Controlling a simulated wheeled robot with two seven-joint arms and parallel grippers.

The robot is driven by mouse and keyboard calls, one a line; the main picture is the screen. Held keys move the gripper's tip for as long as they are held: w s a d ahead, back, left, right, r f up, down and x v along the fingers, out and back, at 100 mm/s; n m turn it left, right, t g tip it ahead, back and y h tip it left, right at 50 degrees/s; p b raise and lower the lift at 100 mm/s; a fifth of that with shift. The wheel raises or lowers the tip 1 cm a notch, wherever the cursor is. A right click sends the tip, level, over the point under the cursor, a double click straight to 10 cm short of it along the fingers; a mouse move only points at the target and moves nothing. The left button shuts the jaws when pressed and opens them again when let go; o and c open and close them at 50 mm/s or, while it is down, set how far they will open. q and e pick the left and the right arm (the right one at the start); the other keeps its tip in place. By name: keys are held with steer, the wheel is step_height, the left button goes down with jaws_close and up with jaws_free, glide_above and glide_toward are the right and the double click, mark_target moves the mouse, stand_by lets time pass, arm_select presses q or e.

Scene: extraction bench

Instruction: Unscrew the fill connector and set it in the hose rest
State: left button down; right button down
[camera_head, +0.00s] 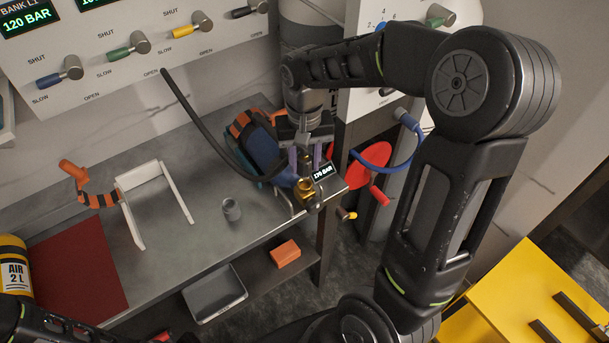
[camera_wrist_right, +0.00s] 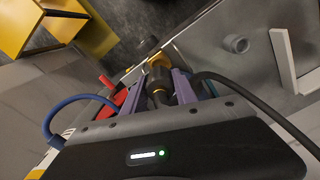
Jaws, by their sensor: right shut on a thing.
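The fill connector (camera_wrist_right: 160,80) is dark with a brass band. It sits between the purple fingers of my right gripper (camera_wrist_right: 169,86), which is shut on it. In the head view, my right gripper (camera_head: 305,160) points down over the brass valve (camera_head: 304,188) at the end of the blue cylinder (camera_head: 264,148). The gripper mostly hides the connector there, and I cannot tell whether it is still threaded on. A black hose (camera_head: 205,122) hangs from the panel towards the gripper. I cannot tell for sure which thing is the hose rest; a small grey cup (camera_head: 232,210) stands on the bench. My left gripper is not in view.
A red wheel (camera_head: 372,160) and blue hose (camera_head: 400,163) are to the right. The bench's middle is largely clear.

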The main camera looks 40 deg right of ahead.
mark_target(299, 158)
steer(key=shift+r+p, duration=1.35)
steer(key=shift+r, duration=0.45)
steer(key=shift+a+f, duration=0.1)
steer(key=shift+w+a+f, duration=0.2)
steer(key=shift+w+a, duration=0.1)
steer(key=shift+a, duration=0.2)
steer(key=w+a+f+b, duration=0.2)
steer(key=w+a, duration=0.2)
steer(key=a, duration=0.4)
steer(key=w+a+f+m+b, duration=0.1)
steer(key=w+a+f+b, duration=0.1)
steer(key=a, duration=0.5)
steer(key=shift+w+a+f, duration=0.35)
steer(key=shift+w+f, duration=0.25)
steer(key=shift+w, duration=0.45)
steer(key=shift+f+b, duration=0.75)
steer(key=shift+f, duration=0.25)
steer(key=shift+f+b, duration=1.7)
steer(key=shift+f, duration=0.5)
